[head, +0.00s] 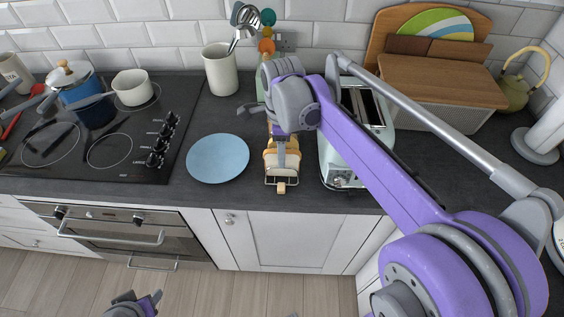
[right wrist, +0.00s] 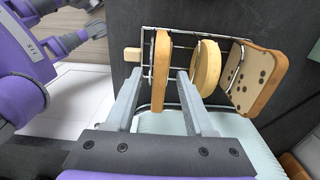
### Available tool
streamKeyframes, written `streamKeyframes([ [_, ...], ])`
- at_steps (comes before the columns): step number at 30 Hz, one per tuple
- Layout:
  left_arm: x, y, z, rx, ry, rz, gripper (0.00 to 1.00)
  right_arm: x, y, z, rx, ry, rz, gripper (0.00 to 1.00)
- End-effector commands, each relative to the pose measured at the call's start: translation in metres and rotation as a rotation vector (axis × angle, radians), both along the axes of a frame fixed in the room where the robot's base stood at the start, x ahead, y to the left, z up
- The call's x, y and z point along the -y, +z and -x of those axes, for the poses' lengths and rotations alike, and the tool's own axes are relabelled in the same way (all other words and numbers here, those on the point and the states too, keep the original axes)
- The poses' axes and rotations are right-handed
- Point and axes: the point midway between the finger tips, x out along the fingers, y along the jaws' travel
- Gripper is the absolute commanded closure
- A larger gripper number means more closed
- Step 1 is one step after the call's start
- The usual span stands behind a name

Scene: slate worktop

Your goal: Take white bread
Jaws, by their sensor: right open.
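A wire rack (head: 281,184) with bread slices stands on the worktop, right of the blue plate. In the right wrist view it holds a plain upright slice (right wrist: 161,75), a rounder plain slice (right wrist: 206,66) and a dark-spotted slice (right wrist: 260,82). I cannot tell for sure which is the white bread. My right gripper (right wrist: 158,80) is open over the rack, its fingers on either side of the first plain slice, with a gap visible. In the head view, the right gripper (head: 276,132) partly covers the rack. My left gripper (head: 136,303) is low at the bottom edge, mostly cut off.
A blue plate (head: 218,158) lies left of the rack. A mint toaster (head: 332,160) stands close on the right. A utensil crock (head: 221,72) is behind, the hob (head: 120,150) with pots at left, and a bread box (head: 435,92) at back right.

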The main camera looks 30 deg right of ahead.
Motion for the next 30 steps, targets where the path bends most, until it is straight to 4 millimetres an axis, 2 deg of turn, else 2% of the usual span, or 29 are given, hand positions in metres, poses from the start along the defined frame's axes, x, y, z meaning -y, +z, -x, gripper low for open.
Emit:
streamKeyframes([
  [8, 0.0, -0.0003, 0.0002, 0.0, 0.0, 0.0, 0.5, -0.0001, -0.0047, 0.0, 0.0, 0.0, 0.0, 0.46],
  [17, 0.0, -0.0003, 0.0002, 0.0, 0.0, 0.0, 0.5, -0.0001, -0.0045, 0.0001, 0.0, 0.0, 0.0, 0.98],
  [26, 0.0, -0.0003, 0.0001, 0.0, 0.0, 0.0, 0.5, -0.0001, -0.0039, 0.0001, 0.0, 0.0, 0.0, 1.0],
  [30, 0.0, 0.0004, 0.0, 0.0, 0.0, 0.0, 0.5, -0.0001, 0.0025, -0.0001, 0.0, 0.0, 0.0, 1.0],
])
